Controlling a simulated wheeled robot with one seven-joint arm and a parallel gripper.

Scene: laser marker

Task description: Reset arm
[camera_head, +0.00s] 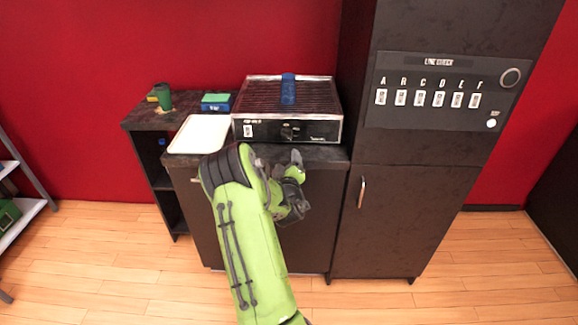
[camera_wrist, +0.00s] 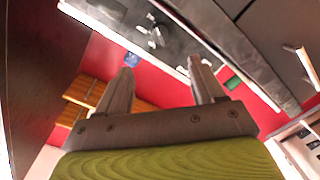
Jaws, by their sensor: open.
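My green arm reaches up from the bottom of the head view, with my gripper (camera_head: 297,160) in front of the counter, just below the front of the grill-like machine (camera_head: 290,130). In the wrist view, my gripper (camera_wrist: 165,82) shows two grey fingers spread apart with nothing between them. The gripper is open and empty. A blue cylinder (camera_head: 288,89) stands upright on the dark ribbed top of the machine.
A white tray (camera_head: 200,134) lies on the counter left of the machine. A tall dark cabinet (camera_head: 400,215) with a lettered panel stands at the right. The wooden floor (camera_head: 110,260) is clear at left.

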